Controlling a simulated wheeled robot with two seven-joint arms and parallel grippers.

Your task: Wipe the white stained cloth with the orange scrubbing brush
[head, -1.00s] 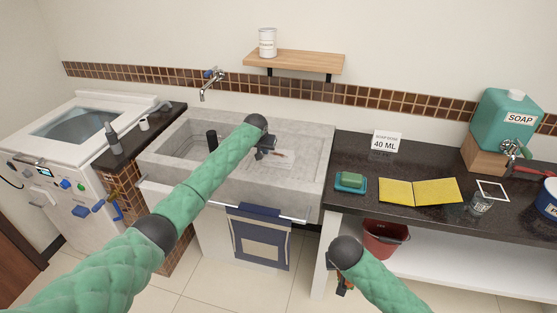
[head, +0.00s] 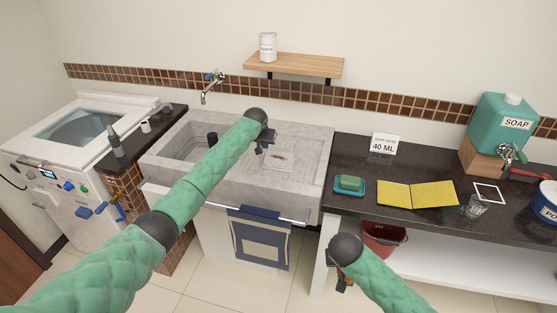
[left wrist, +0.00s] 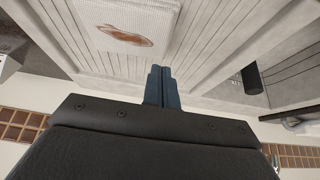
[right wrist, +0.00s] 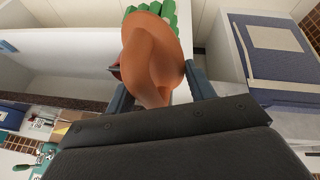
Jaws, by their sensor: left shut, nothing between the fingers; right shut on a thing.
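The white cloth (head: 284,166) with a reddish-brown stain lies flat on the sink's ribbed washboard; it also shows in the left wrist view (left wrist: 158,14). My left gripper (head: 265,148) is shut and empty, just above and left of the stain; its closed fingers show in the left wrist view (left wrist: 160,75). My right gripper (right wrist: 160,90) is shut on the orange scrubbing brush (right wrist: 152,50), whose green bristles face away from the wrist. In the head view, the right gripper (head: 343,284) is low in front of the counter, and the brush is mostly hidden.
The concrete sink (head: 322,150) has a basin at left and a blue towel (head: 260,238) on its front rail. A red bucket (head: 383,238) stands below.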

